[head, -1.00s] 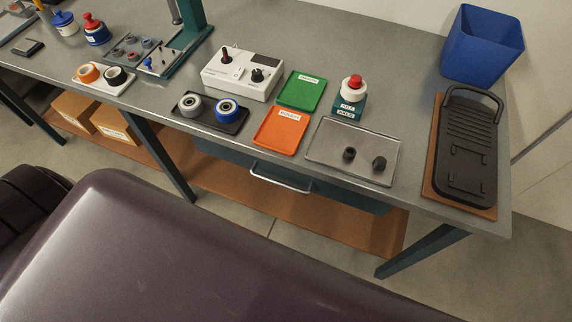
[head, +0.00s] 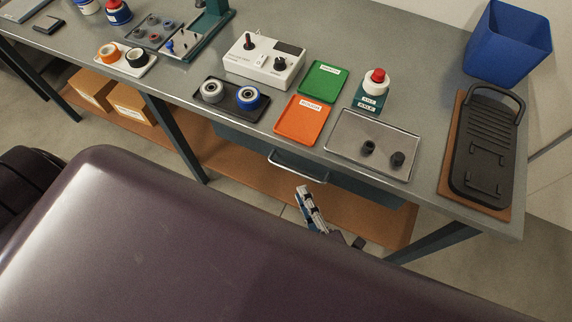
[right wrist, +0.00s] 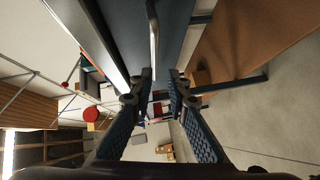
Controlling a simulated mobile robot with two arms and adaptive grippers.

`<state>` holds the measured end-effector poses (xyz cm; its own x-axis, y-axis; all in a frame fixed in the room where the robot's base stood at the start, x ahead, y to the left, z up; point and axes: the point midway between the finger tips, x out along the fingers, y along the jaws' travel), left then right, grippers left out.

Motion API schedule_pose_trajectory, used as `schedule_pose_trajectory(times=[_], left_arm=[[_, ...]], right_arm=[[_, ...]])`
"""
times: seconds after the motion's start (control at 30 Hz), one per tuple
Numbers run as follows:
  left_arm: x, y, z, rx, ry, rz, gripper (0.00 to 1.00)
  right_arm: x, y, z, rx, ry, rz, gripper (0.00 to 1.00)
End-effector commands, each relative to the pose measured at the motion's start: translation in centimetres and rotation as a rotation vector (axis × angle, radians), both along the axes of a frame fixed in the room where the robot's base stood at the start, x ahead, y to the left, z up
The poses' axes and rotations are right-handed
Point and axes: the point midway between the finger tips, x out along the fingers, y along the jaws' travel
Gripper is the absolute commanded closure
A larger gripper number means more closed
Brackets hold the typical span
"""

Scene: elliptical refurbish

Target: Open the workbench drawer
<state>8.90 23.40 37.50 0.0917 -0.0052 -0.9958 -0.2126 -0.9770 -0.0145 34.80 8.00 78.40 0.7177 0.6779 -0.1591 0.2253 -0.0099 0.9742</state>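The workbench (head: 420,105) has a dark teal drawer (head: 360,186) under its top edge, and the drawer looks shut. Its curved metal handle (head: 297,168) faces me. My right gripper (head: 303,190) is just below and in front of the handle in the head view, apart from it. In the right wrist view the two fingers of my right gripper (right wrist: 160,76) are spread with nothing between them. The handle bar (right wrist: 153,35) shows just beyond the fingertips, closer to the left finger. My left gripper is in neither view now.
On the bench top are a grey tray (head: 345,142) with two dark knobs, an orange tray (head: 301,121), a green tray (head: 323,80) and a white control box (head: 262,65). A bench leg (head: 175,130) stands left of the drawer. A brown lower shelf (head: 235,165) runs below.

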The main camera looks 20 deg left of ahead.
Motion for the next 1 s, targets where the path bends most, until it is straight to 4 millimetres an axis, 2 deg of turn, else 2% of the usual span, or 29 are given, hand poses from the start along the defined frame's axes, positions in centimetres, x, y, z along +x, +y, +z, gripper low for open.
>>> schedule_pose_trajectory(times=[0.13,0.37,0.6,0.93,1.0], left_arm=[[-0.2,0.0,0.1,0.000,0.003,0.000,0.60],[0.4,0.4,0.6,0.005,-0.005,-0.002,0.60],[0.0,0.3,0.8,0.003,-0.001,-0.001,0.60],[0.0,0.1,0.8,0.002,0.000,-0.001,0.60],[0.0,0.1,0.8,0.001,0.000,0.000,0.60]], right_arm=[[0.5,0.9,0.9,-0.003,-0.030,0.011,0.85],[3.1,3.3,0.3,-0.004,-0.028,0.009,0.85],[5.2,5.3,-0.3,-0.003,-0.025,0.008,0.85],[5.5,5.6,-0.4,-0.004,-0.024,0.008,0.85],[5.5,5.6,-0.4,-0.004,-0.024,0.008,0.90]])
